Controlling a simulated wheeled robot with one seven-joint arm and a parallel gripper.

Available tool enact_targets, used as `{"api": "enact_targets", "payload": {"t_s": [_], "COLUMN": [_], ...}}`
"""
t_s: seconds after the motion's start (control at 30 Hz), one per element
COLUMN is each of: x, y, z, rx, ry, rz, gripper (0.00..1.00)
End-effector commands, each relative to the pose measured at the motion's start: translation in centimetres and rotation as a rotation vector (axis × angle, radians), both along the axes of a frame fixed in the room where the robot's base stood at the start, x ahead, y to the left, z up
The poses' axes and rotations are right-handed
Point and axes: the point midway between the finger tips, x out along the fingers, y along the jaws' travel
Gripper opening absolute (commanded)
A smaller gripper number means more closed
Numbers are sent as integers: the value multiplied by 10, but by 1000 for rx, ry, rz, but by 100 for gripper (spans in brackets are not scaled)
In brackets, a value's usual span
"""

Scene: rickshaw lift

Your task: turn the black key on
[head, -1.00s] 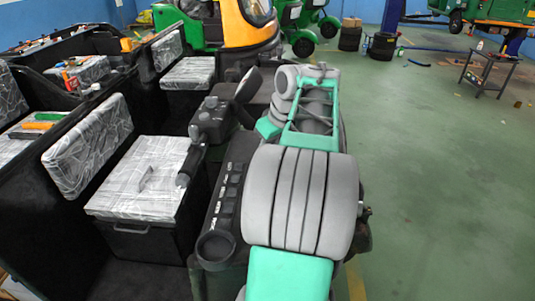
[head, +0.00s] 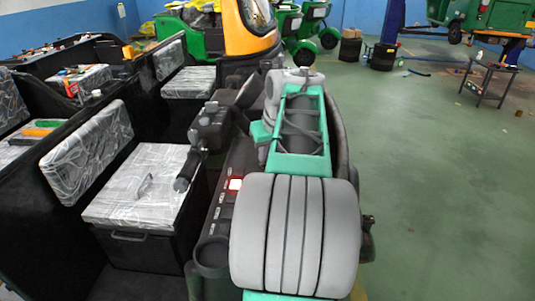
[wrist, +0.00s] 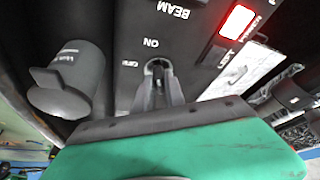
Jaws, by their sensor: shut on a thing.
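In the wrist view, my gripper (wrist: 158,75) reaches onto the black dash panel (wrist: 190,35). Its two grey fingers come close together around the small black key (wrist: 158,67) beside the white ON and OFF labels. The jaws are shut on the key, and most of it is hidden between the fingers. I cannot tell exactly how the key is turned. In the head view, the panel (head: 226,205) runs along the left of my grey and green arm, and my arm hides the gripper and key.
A grey knob (wrist: 70,78) stands left of the gripper. A wrapped seat (head: 140,190) and dark handlebar (head: 205,135) lie left. Open green floor (head: 430,200) is at right.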

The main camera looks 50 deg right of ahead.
Motion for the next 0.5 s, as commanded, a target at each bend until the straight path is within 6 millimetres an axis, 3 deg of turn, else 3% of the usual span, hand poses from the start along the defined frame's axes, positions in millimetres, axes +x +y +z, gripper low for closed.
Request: {"api": "enact_targets", "payload": {"t_s": [0.03,0.07,0.3,0.5], "x": [0,0,0,0], "y": [0,0,0,0], "z": [0,0,0,0], "rx": [1,1,1,0], "ry": [1,1,1,0], "rz": [-2,-2,-1,0], "gripper": [0,16,36,36]}}
